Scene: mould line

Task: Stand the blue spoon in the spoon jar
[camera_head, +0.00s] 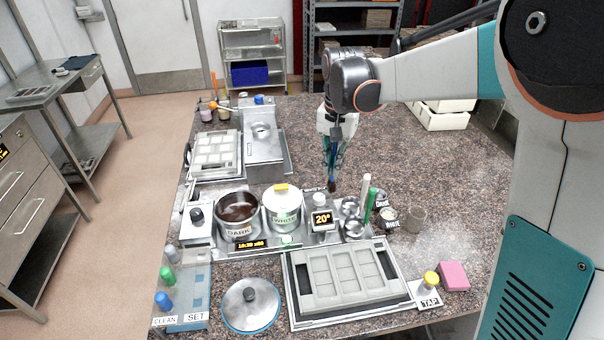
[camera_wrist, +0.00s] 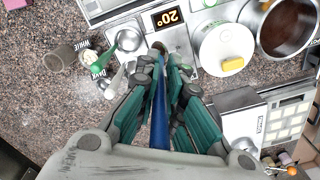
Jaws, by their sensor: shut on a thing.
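My gripper (camera_head: 332,160) hangs above the back-middle of the speckled counter, shut on the blue spoon (camera_head: 333,178). In the wrist view the spoon's blue handle (camera_wrist: 160,115) runs between the fingers (camera_wrist: 166,75). The spoon points down, and its brownish lower end is clear of the fingers. A grey-brown open cup (camera_head: 415,218), which looks like the spoon jar, stands to the right and nearer the front. It also shows in the wrist view (camera_wrist: 58,57), apart from the gripper. I cannot read a label on it.
Green (camera_head: 370,203) and white (camera_head: 365,188) handles stand upright near small labelled cups, between gripper and jar. A dark pot (camera_head: 238,232), a white pot (camera_head: 282,220) and a 20° display (camera_head: 322,220) stand left. A mould tray (camera_head: 345,305) lies in front.

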